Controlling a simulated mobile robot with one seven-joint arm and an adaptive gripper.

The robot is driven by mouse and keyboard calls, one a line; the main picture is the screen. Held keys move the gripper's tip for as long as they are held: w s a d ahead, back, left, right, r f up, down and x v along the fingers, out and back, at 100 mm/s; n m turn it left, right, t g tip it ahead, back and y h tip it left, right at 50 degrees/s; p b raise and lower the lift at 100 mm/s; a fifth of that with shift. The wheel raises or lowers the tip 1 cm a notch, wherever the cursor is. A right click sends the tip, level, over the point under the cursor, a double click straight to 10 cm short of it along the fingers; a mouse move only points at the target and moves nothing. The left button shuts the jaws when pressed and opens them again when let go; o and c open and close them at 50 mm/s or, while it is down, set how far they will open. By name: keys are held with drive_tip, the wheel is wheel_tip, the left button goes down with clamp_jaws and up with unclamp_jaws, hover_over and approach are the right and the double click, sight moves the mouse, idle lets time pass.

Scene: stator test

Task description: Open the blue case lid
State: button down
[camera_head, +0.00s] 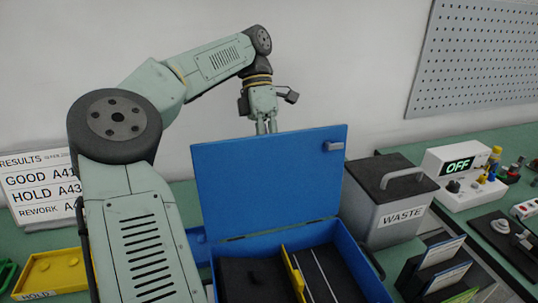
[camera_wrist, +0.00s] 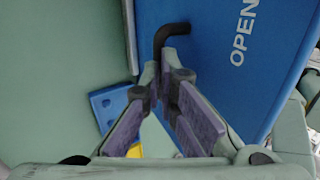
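The blue case (camera_head: 352,262) stands on the bench with its blue lid (camera_head: 265,185) raised about upright at the rear edge. The lid's outer face, marked OPEN, shows in the wrist view (camera_wrist: 222,75). A black bent handle (camera_wrist: 172,33) sticks out from that face. My gripper (camera_head: 266,127) is behind the lid in the head view, its tips partly hidden by the lid's top edge. In the wrist view my gripper's purple-padded fingers (camera_wrist: 160,82) come close together around the handle's end and look shut on it; the contact itself is partly hidden.
Inside the case are a dark insert (camera_head: 252,278) and a yellow divider (camera_head: 293,272). A grey WASTE bin (camera_head: 385,215) stands close to the right of the lid. A yellow tray (camera_head: 55,273) and result signs (camera_head: 40,185) are at left. An OFF device (camera_head: 458,165) is at right.

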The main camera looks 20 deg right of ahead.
drive_tip(key=shift+s+f, duration=0.15)
drive_tip(key=shift+f, duration=1.15)
drive_tip(key=c, duration=1.9)
unclamp_jaws()
drive_tip(key=shift+o, duration=1.1)
drive_tip(key=shift+w+f, duration=0.15)
drive_tip(key=shift+w, duration=0.05)
drive_tip(key=shift+s+r, duration=0.1)
drive_tip(key=shift+r, duration=0.1)
drive_tip(key=shift+r, duration=0.15)
